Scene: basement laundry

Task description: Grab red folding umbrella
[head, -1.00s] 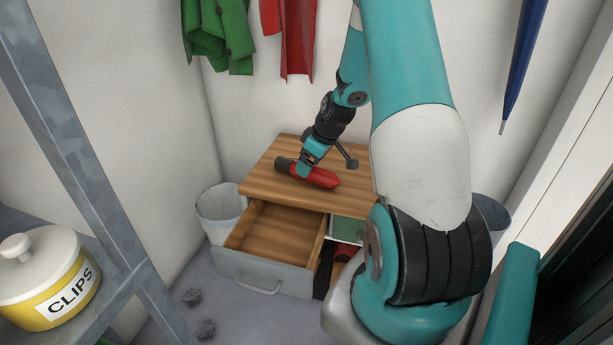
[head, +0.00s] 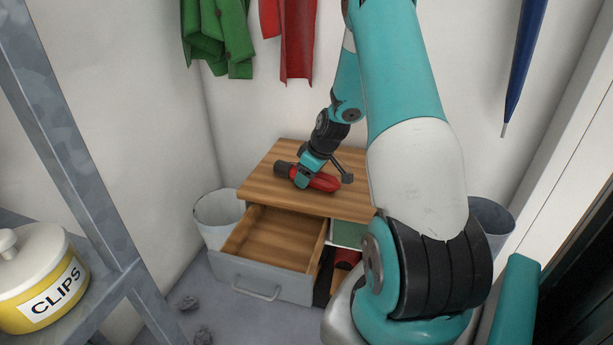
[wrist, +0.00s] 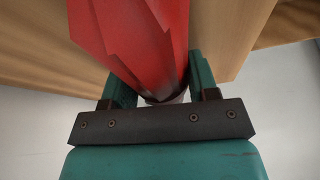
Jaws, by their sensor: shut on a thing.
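The red folding umbrella (head: 324,182) has a dark handle (head: 284,169) at its left end. It lies across the view at the top of the wooden cabinet (head: 262,188); whether it touches the top is hard to tell. My gripper (head: 305,182) is shut on it near the handle end, coming from above. In the wrist view the red umbrella (wrist: 140,40) runs up and left from between the fingers of my gripper (wrist: 160,92).
The cabinet's left drawer (head: 266,243) is pulled out and empty. Beside it an open compartment holds a red rolled thing (head: 346,258). A bin (head: 217,217) stands left. A metal shelf with a CLIPS jar (head: 45,285) is at front left. A blue umbrella (head: 524,60) hangs right.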

